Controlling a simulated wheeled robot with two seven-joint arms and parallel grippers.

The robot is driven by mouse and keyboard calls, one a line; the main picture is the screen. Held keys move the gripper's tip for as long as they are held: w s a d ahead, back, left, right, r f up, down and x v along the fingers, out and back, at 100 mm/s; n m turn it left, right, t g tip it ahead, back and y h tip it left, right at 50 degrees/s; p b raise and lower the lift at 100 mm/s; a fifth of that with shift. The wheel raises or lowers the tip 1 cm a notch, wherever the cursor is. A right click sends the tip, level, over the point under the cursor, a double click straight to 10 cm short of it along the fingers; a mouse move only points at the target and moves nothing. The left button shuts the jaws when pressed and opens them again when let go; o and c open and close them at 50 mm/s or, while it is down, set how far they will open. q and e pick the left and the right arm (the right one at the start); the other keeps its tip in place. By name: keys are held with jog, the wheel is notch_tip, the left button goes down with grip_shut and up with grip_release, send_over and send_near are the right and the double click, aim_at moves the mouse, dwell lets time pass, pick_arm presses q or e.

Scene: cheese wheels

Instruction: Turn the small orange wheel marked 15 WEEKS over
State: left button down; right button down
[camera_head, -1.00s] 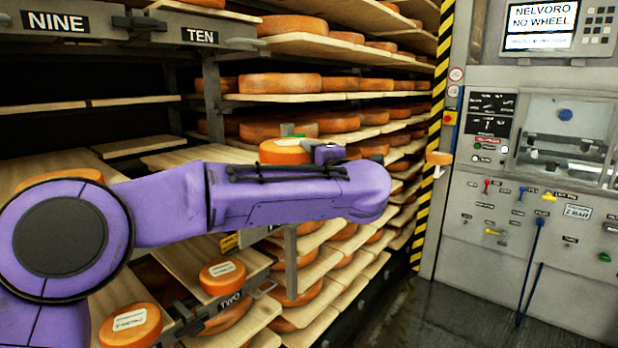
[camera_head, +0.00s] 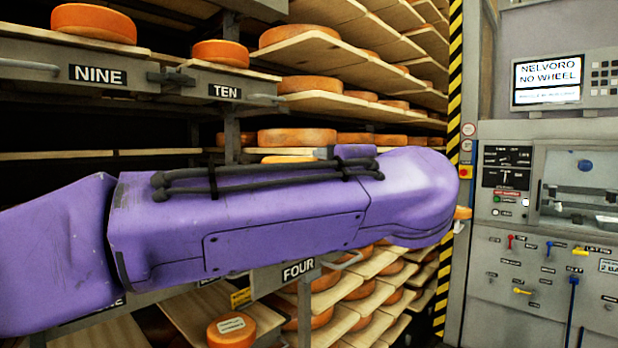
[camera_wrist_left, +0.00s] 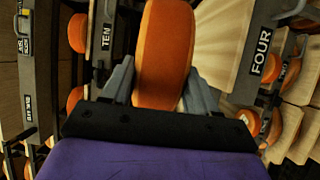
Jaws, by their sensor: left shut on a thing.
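My left gripper (camera_wrist_left: 160,72) is shut on an orange cheese wheel (camera_wrist_left: 164,50), with one grey finger on each side of it. The wheel is seen rim-on between the fingers, and no marking on it shows, so I cannot read its label. In the head view my purple left arm crosses the middle and hides the gripper. A thin orange sliver (camera_head: 290,158) shows above the arm, probably the top of the held wheel. My right gripper is not in view.
Shelves marked NINE (camera_head: 97,74), TEN (camera_head: 225,91) and FOUR (camera_head: 298,270) carry boards and several wheels. A labelled wheel (camera_head: 232,329) lies on a lower board; its text is unreadable. A grey machine (camera_head: 545,260) stands right, beyond a striped post (camera_head: 452,130).

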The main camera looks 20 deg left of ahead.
pick_arm(q)
jog(key=shift+r, duration=0.2)
jog(key=shift+r+p, duration=1.45)
jog(key=shift+r, duration=0.05)
jog(key=shift+f, duration=0.1)
